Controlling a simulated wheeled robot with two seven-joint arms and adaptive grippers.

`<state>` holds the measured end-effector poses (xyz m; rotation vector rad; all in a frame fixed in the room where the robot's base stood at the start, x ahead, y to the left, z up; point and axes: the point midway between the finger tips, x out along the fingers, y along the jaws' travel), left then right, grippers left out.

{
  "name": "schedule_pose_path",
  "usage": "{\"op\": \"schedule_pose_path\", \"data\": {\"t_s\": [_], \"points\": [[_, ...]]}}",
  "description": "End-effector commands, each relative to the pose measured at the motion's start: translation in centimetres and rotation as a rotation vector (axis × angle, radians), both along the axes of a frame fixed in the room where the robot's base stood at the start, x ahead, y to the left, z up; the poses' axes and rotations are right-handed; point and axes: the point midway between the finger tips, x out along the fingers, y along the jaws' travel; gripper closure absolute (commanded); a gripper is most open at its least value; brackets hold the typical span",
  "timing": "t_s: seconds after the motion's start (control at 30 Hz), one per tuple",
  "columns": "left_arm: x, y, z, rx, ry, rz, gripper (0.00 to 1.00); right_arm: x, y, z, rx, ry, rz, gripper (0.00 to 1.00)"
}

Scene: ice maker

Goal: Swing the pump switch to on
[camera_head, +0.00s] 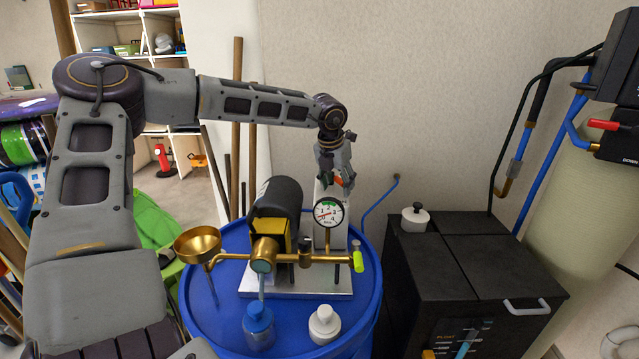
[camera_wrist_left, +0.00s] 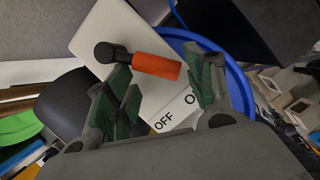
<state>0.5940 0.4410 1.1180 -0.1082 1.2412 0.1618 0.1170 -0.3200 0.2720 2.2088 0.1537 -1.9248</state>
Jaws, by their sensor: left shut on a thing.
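The pump switch (camera_wrist_left: 155,66) is an orange lever on a black pivot, on a white box (camera_wrist_left: 98,37). The white box also shows behind the gauge in the head view (camera_head: 325,198). The label OFF (camera_wrist_left: 163,125) is readable; beside it only an O of another label shows, the rest hidden by a finger. My left gripper (camera_head: 337,181) is at the top of the box, in front of the switch. In the left wrist view its green-padded fingers (camera_wrist_left: 157,70) are on either side of the orange lever, shut on it. My right gripper is not in view.
The pump with gauge (camera_head: 328,211) and brass funnel (camera_head: 197,243) stands on a blue drum (camera_head: 366,318). A blue-capped bottle (camera_head: 258,325) and a white bottle (camera_head: 324,323) are at its front. A black cabinet (camera_head: 440,262) with a white pot (camera_head: 415,218) stands to the right.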

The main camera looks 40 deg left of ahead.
Motion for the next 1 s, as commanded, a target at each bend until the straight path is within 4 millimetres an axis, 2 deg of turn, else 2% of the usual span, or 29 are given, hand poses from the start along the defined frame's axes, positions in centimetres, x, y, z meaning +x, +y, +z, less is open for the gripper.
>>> {"op": "schedule_pose_path", "data": {"t_s": [0.03,0.27,0.67,1.0], "points": [[1.2,-0.1,1.7,0.004,-0.052,-0.012,0.61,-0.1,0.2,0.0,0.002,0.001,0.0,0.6],[1.1,-0.1,1.9,0.004,-0.052,-0.012,0.61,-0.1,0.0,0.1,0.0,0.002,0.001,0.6],[0.4,-0.2,4.2,0.005,-0.053,-0.011,0.61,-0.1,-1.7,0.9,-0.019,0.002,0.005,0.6],[-0.5,-0.3,5.5,0.001,-0.04,-0.007,0.61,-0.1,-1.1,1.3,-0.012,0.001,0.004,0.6]]}}
